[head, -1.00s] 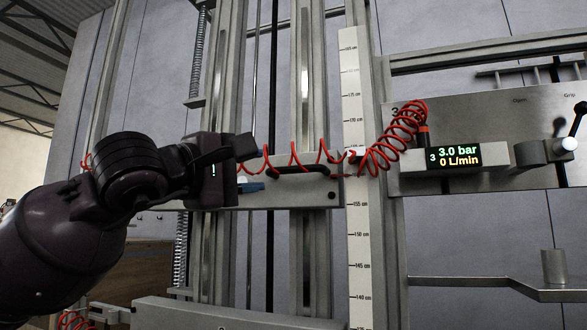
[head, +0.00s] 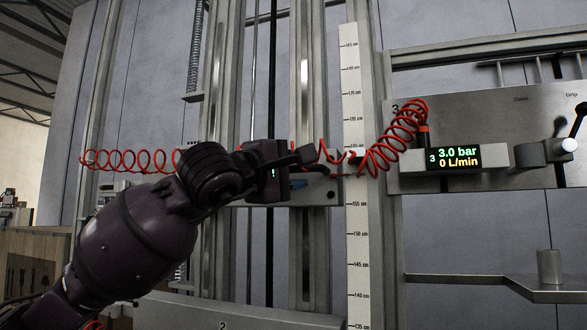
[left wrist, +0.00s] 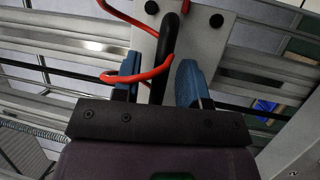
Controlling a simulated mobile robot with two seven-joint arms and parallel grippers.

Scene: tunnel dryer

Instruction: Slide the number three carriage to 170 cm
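The number three carriage (head: 318,194) is a grey horizontal bar across the vertical rails, with a black handle on its front. Its right end sits beside the white scale (head: 352,235), between the 165 and 155 cm marks; the red hose partly hides the exact reading. My left gripper (head: 308,170) is in front of the carriage at the handle and covers much of it. In the left wrist view, the black handle (left wrist: 170,45) stands between the two blue fingertips (left wrist: 160,78), which are apart. A gap shows beside the handle. My right gripper is not in view.
A red coiled hose (head: 130,160) runs behind my left arm to the panel (head: 460,110) marked 3 on the right. Its display (head: 453,157) reads 3.0 bar and 0 L/min. A lower carriage (head: 250,312) marked 2 sits below.

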